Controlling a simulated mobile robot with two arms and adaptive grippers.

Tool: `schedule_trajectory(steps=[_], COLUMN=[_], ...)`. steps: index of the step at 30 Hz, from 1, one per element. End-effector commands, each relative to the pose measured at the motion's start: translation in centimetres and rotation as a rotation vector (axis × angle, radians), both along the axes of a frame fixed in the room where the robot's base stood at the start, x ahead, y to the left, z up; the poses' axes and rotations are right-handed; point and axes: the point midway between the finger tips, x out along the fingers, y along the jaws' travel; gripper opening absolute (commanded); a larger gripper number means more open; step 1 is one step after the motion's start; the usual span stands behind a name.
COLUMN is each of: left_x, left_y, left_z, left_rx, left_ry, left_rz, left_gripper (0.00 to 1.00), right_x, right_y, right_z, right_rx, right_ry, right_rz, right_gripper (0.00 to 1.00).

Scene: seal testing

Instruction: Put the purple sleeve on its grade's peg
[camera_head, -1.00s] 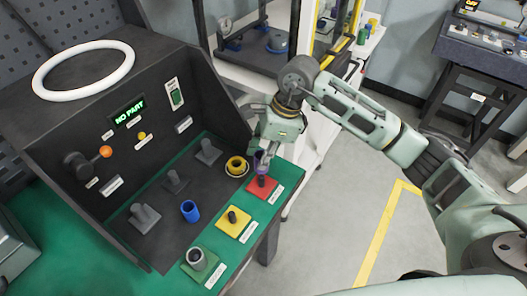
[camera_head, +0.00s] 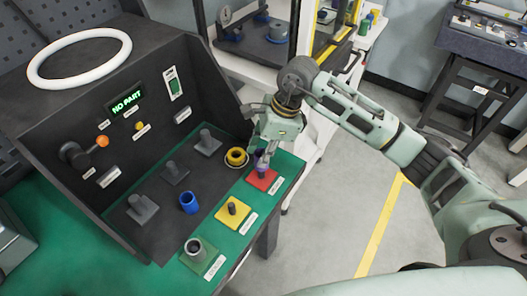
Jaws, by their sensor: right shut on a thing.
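The purple sleeve (camera_head: 261,168) is at the peg of the red plate on the bench's right side. It stands about upright. My right gripper (camera_head: 265,155) is shut on it from above. The sleeve covers the red plate's peg from this view; I cannot tell how far down around the peg it sits. The red plate (camera_head: 269,184) has a white label beside it. The yellow plate (camera_head: 228,219) has a bare dark peg. The green plate (camera_head: 188,258) has a grey sleeve on it. My left gripper is not in view.
The display (camera_head: 126,102) reads "NO PART". A white ring (camera_head: 80,82) lies on top of the console. An orange-knobbed lever (camera_head: 101,141) sticks out of its face.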

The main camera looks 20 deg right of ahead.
Motion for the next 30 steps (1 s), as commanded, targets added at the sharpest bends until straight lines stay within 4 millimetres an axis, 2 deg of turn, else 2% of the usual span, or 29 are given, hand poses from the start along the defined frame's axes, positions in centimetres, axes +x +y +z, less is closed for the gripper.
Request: schedule_trajectory(steps=[15, 30], left_x=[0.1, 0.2], left_y=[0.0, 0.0], left_z=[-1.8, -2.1], left_rx=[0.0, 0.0], left_ry=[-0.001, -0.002], left_rz=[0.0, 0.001], left_gripper=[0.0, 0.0], right_x=[0.0, 0.0], right_y=[0.0, 0.0], right_z=[-1.8, -2.1], right_rx=[0.001, 0.001], right_ry=[-0.001, -0.001], right_rz=[0.0, 0.0], right_gripper=[0.0, 0.0])
